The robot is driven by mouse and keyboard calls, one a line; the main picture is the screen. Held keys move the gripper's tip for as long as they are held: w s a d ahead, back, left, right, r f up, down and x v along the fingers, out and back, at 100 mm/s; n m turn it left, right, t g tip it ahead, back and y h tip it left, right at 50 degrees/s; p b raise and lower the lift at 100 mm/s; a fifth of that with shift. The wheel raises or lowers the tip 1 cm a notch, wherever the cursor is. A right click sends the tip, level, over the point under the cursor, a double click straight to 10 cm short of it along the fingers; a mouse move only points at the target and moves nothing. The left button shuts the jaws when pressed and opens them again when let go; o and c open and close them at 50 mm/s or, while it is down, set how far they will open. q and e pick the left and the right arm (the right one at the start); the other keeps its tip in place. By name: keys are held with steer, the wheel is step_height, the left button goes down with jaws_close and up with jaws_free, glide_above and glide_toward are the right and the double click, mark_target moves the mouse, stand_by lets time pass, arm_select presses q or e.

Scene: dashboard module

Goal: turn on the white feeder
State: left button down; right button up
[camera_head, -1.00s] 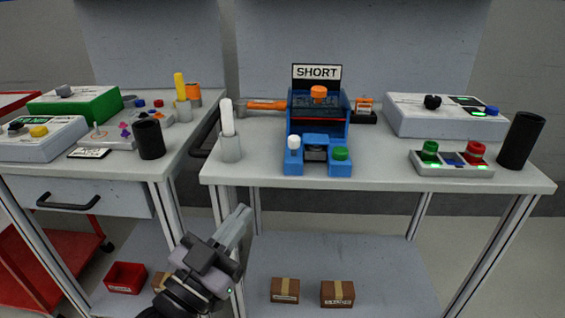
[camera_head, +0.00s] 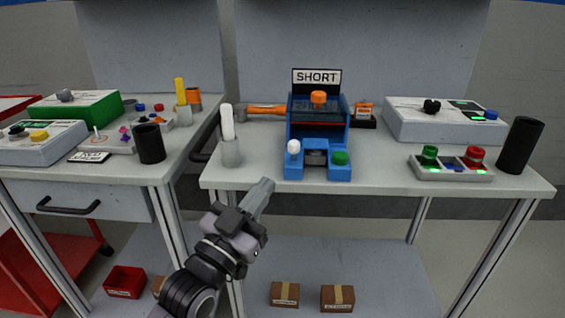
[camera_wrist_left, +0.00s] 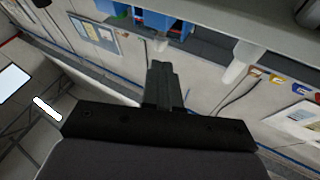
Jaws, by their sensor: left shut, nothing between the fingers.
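Two boxes could be the white feeder; I cannot tell which. One is a white box (camera_head: 415,127) at the back right of the right table, with a black knob (camera_head: 432,106), a lit green display and a blue button (camera_head: 491,115). The other is a pale box (camera_head: 35,150) on the left table, with a dark knob and a yellow button (camera_head: 39,136). My left gripper (camera_head: 264,186) is shut and empty in front of the right table's front edge, apart from both boxes. Its closed fingers (camera_wrist_left: 163,85) also show in the left wrist view. My right gripper is not in view.
A blue device (camera_head: 319,133) with a SHORT sign stands mid-table. A white stick in a cup (camera_head: 230,150) stands near the table's left corner. A green-and-red button box (camera_head: 451,168) and a black cylinder (camera_head: 519,145) stand at the right. The table edge lies close to my gripper.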

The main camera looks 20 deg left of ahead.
mark_target(291, 151)
arm_select(q)
steer(key=shift+x, duration=3.6)
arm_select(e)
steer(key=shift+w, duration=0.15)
